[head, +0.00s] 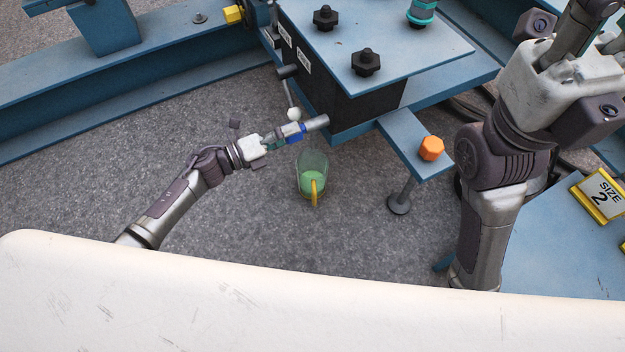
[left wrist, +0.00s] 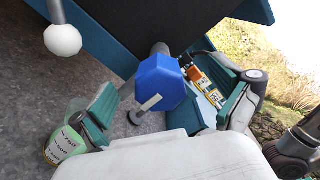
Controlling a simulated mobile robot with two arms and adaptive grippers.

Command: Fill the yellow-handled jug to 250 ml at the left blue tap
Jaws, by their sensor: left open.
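The jug (head: 312,168) stands upright below the blue tap, its yellow handle (head: 314,192) toward me and green showing inside. In the left wrist view the jug (left wrist: 65,146) is at lower left, with dark scale marks; I cannot read the exact level. My left gripper (head: 282,136) is open at the knob, one finger on either side; contact is unclear. My right gripper (head: 606,42) is partly cut off at top right.
A white ball-ended lever (head: 294,113) hangs close beside my left gripper. An orange knob (head: 431,148) sits on a blue bracket right of the jug. A yellow "SIZE 2" sign (head: 601,195) is at far right. Grey floor left of the jug is clear.

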